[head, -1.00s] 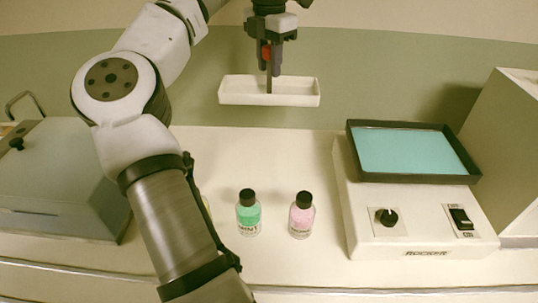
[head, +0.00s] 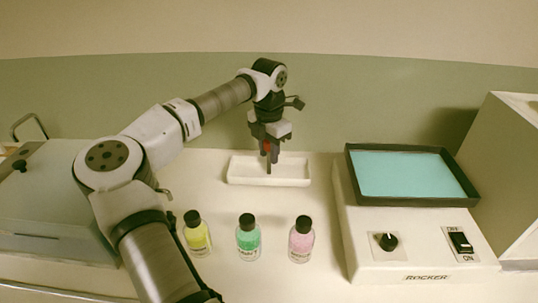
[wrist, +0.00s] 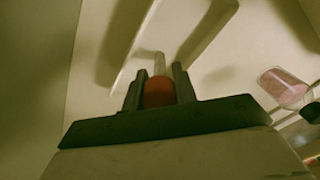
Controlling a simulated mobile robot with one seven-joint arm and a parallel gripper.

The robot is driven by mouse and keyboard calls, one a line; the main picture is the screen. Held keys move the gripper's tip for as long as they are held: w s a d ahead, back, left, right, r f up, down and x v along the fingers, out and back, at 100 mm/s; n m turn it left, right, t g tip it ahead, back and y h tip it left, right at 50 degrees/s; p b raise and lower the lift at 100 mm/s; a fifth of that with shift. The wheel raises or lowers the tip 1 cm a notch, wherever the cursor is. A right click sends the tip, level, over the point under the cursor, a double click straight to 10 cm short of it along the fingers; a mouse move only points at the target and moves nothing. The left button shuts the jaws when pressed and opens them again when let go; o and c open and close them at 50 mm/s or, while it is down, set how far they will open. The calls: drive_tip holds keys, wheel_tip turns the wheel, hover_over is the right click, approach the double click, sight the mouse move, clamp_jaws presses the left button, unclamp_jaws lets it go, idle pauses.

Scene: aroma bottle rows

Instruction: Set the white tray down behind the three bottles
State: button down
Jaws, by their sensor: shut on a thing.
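The white tray (head: 240,170) is a shallow open rectangle at the back of the counter, behind the bottles in the head view. Whether the tray's underside touches the counter I cannot tell. In front stand three upright bottles with black caps in a row: yellow (head: 198,237), green (head: 248,240) and pink (head: 301,242). In the wrist view the tray (wrist: 205,32) extends beyond my gripper (wrist: 158,85), and the pink bottle (wrist: 283,88) shows at the right.
A rocker machine (head: 408,240) with a teal-topped platform stands right of the tray and bottles. A grey lidded box (head: 50,215) stands at the left. The green wall (head: 370,105) rises behind the tray. Bare counter lies between tray and bottles.

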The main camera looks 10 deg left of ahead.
drive_tip(key=shift+f, duration=0.9)
drive_tip(key=shift+f, duration=0.1)
drive_tip(key=shift+f, duration=0.15)
drive_tip(key=c, duration=1.1)
unclamp_jaws()
wheel_tip(320, 180, up, 12)
drive_tip(key=shift+r+b, duration=0.25)
drive_tip(key=shift+b, duration=0.25)
